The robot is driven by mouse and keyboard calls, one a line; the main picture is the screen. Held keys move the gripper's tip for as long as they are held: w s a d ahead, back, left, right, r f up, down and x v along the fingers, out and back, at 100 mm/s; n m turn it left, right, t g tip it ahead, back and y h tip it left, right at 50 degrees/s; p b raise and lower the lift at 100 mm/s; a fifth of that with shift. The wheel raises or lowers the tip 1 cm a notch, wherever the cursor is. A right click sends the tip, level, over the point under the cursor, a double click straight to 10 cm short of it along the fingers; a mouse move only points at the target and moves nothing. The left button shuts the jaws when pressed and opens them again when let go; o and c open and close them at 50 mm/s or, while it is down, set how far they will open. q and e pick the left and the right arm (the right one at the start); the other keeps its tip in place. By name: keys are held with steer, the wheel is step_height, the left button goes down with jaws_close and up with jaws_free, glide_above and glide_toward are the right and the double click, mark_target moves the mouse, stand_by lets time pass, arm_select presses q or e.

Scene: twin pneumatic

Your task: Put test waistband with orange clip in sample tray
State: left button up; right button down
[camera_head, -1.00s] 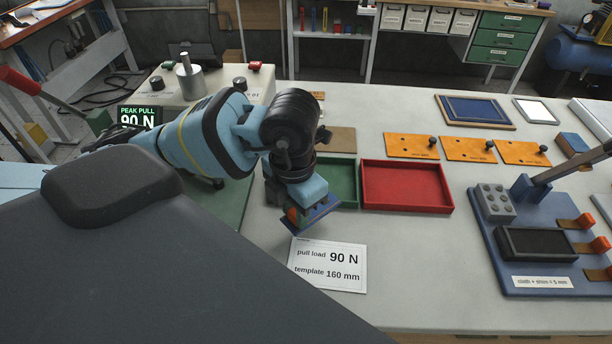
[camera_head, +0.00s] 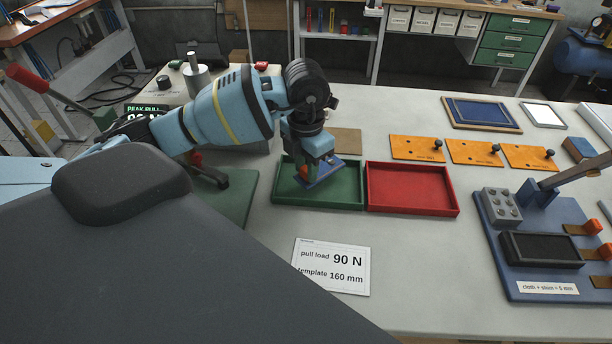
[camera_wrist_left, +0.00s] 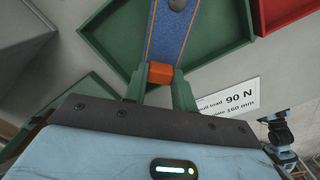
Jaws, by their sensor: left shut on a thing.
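The test waistband, a blue strip with orange stitching (camera_head: 325,177), is in my left gripper (camera_head: 318,164) over the green tray (camera_head: 284,193). In the left wrist view, the green fingers of my left gripper (camera_wrist_left: 160,84) are shut on the orange clip (camera_wrist_left: 160,73) at the band's end. The blue band (camera_wrist_left: 170,38) extends away from the clip and crosses above the green tray (camera_wrist_left: 105,47). I cannot tell whether the band touches the tray floor. No tray label is readable.
A red tray (camera_head: 410,208) adjoins the green tray on the right. Three orange plates (camera_head: 417,149) lie behind it. A blue framed tray (camera_head: 481,112) is at the back. A blue fixture (camera_head: 545,255) stands at the right. The card (camera_head: 331,267) reads 90 N and 160 mm.

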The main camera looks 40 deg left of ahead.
arm_select(q)
steer(key=shift+s+f, duration=0.1)
steer(key=shift+f, duration=1.5)
steer(key=shift+f, duration=0.2)
steer(key=o, duration=1)
steer(key=shift+r, duration=0.1)
step_height(320, 180, up, 12)
steer(key=shift+r, duration=0.15)
